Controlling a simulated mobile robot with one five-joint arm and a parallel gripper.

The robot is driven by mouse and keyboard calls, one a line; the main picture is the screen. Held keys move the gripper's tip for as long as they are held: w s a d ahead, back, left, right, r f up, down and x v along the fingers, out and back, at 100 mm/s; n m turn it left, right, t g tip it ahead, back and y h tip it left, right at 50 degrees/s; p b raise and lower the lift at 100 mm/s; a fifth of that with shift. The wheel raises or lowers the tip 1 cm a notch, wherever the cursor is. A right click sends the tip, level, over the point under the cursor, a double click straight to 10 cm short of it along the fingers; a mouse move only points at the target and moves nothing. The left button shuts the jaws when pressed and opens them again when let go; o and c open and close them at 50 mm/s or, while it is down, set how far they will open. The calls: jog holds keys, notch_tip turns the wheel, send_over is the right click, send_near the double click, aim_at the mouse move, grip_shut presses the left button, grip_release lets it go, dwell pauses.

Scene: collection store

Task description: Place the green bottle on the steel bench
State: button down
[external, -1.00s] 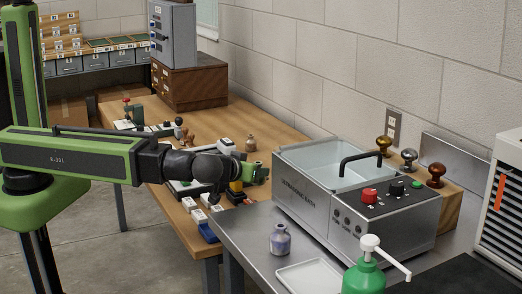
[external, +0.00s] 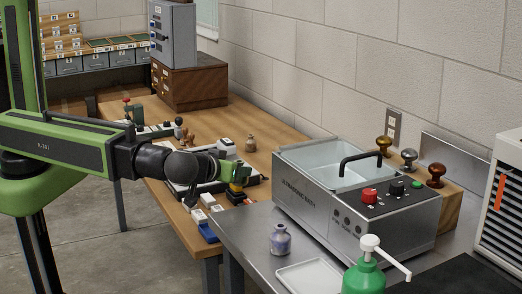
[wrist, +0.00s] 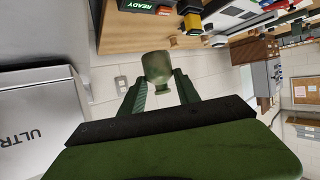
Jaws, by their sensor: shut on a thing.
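The green bottle (wrist: 157,66) is small and mottled and lies between the two fingers of my gripper (wrist: 160,85) in the wrist view. My gripper is shut on it. In the external view my gripper (external: 241,177) is held above the right side of the wooden table, left of the ultrasonic bath; the bottle is too small there to make out clearly. The steel bench (external: 243,232) is in the right foreground, to the right of and nearer than my gripper.
The ultrasonic bath (external: 318,205) fills much of the bench. A purple-grey bottle (external: 280,240), a white tray (external: 309,277) and a green pump bottle (external: 364,278) stand in front of it. The wooden table (external: 224,112) holds several small items. Bare steel shows at the bench's left front.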

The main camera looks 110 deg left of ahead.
jog(key=d+r+m+t+h+p, duration=0.15)
jog(key=d+r+p, duration=0.3)
jog(key=d, duration=0.65)
jog(key=d+r+m+t+p, duration=0.3)
jog(key=d+r+p, duration=0.15)
jog(key=d, duration=0.65)
jog(key=b+x, duration=0.2)
jog(key=x, duration=0.2)
jog(key=f+b+x, duration=0.1)
jog(key=b+x, duration=0.2)
jog(key=d+b+x, duration=0.1)
jog(key=b+x, duration=0.2)
jog(key=x, duration=0.1)
jog(key=shift+w+a+f, duration=0.3)
jog(key=shift+a+f, duration=0.05)
jog(key=shift+f, duration=0.15)
jog(key=shift+w+a, duration=0.1)
jog(key=shift+a, duration=0.2)
notch_tip(320, 180, down, 4)
jog(key=b, duration=0.4)
jog(key=shift+f, duration=0.2)
jog(key=shift+r, duration=0.25)
jog(key=shift+f, duration=0.15)
jog(key=c, duration=0.9)
grip_release()
